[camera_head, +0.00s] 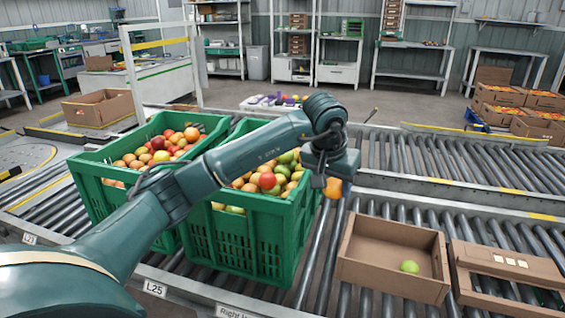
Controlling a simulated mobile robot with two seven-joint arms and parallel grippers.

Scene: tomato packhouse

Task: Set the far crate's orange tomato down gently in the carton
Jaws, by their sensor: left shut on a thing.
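My left gripper (325,178) points down and is shut on an orange tomato (334,188). It holds the tomato in the air, just right of the nearer green crate and up and left of the open carton. The cardboard carton (350,268) stands on the rollers and holds one green tomato (409,266). The left, farther green crate (87,168) and the right, nearer green crate (262,240) are both full of mixed red, orange and green tomatoes. My left arm hides part of both crates. My right gripper is out of view.
Another cardboard box (496,262) stands close to the right of the carton, partly cut off by the picture edge. Bare rollers (430,160) lie behind the carton. An open cardboard box (98,108) stands at the back left.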

